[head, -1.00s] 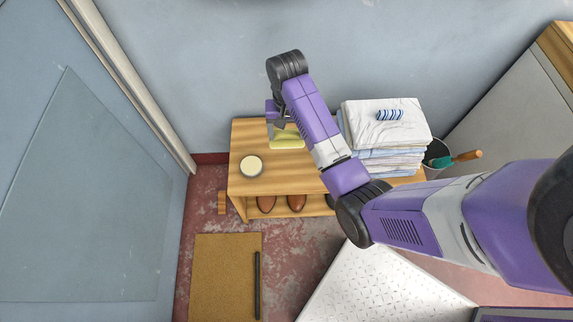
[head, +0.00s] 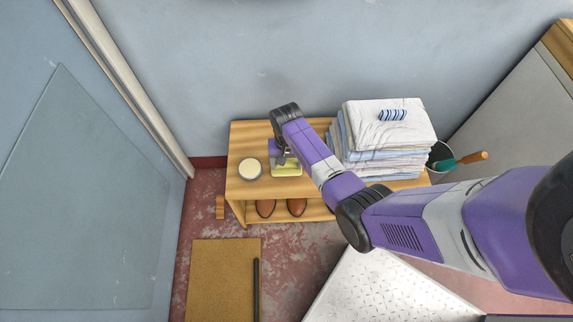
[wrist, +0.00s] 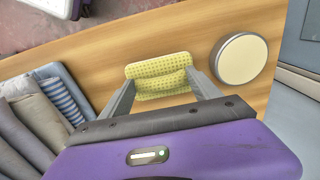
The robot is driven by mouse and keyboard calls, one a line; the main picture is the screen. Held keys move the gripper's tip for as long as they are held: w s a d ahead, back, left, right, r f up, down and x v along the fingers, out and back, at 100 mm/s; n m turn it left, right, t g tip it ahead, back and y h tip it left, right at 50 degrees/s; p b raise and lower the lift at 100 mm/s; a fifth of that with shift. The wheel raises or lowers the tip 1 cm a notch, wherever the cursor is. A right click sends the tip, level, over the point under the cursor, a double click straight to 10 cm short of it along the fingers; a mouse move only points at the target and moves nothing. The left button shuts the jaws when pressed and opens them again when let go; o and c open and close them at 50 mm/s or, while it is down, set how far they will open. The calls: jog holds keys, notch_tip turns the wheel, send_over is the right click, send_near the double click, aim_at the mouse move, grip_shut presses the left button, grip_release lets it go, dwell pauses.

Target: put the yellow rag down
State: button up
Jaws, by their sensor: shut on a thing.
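The yellow rag (wrist: 158,68) shows in the wrist view as a dotted, folded cloth with a raised fold between my gripper's fingers. My gripper (wrist: 160,92) is shut on it, with a grey finger on each side. In the head view the yellow rag (head: 286,171) is at the wooden bench top, partly hidden by my gripper (head: 285,160). The rag is at or just above the bench (head: 247,135); I cannot tell whether its whole underside touches the wood.
A round tin with a cream top (head: 250,168) stands just left of the rag. A stack of folded cloths (head: 385,145) with a striped roll (head: 392,115) on top stands to the right. Shoes (head: 297,207) sit on the shelf below. A bucket (head: 437,155) stands at the right.

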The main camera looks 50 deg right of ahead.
jog(key=shift+f, duration=0.45)
jog(key=shift+f, duration=0.1)
jog(key=o, duration=1.2)
